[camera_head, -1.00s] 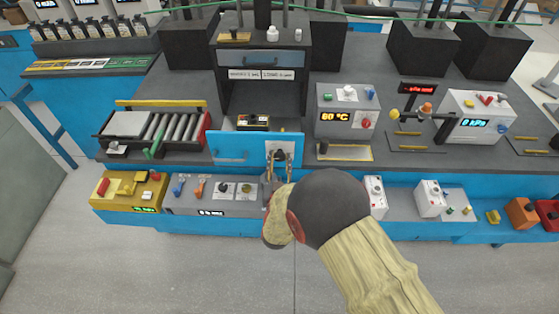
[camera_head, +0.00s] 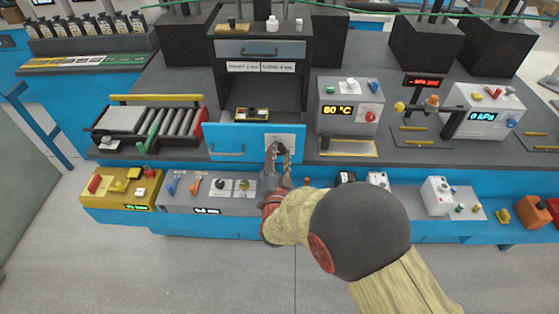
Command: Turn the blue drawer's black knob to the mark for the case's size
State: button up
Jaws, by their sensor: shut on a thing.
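The blue drawer front (camera_head: 228,141) stands in the middle of the bench, below a dark cabinet. A pale plate (camera_head: 272,138) sits at its right end, and the black knob (camera_head: 281,149) is on this plate, partly covered by my fingers. My gripper (camera_head: 278,156) is shut on the knob from the front. The mark that the knob points to is too small and hidden to read. A small case (camera_head: 251,114), dark with yellow and a light top, lies behind the drawer front. Two labels (camera_head: 261,67) on the cabinet seem to read "short" and "long" with sizes, not clearly legible.
A roller unit (camera_head: 160,126) stands left of the drawer. A grey box showing 60 °C (camera_head: 348,108) stands to the right. A control panel (camera_head: 209,194) with levers and knobs lies just below and left of my gripper.

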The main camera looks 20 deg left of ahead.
jog(key=m+b, duration=0.3)
jog(key=b, duration=0.1)
jog(key=shift+f+m, duration=0.2)
jog(key=shift+m, duration=0.2)
jog(key=m+b, duration=0.3)
jog(key=shift+r+m, duration=0.1)
jog(key=shift+m, duration=0.2)
jog(key=m+b, duration=0.1)
jog(key=m, duration=0.1)
jog(key=shift+r+m, duration=0.1)
jog(key=shift+m, duration=0.2)
jog(key=m, duration=0.3)
jog(key=shift+m, duration=0.4)
jog(key=m, duration=0.3)
jog(key=shift+m, duration=0.3)
jog(key=m, duration=0.8)
jog(key=shift+m, duration=1.7)
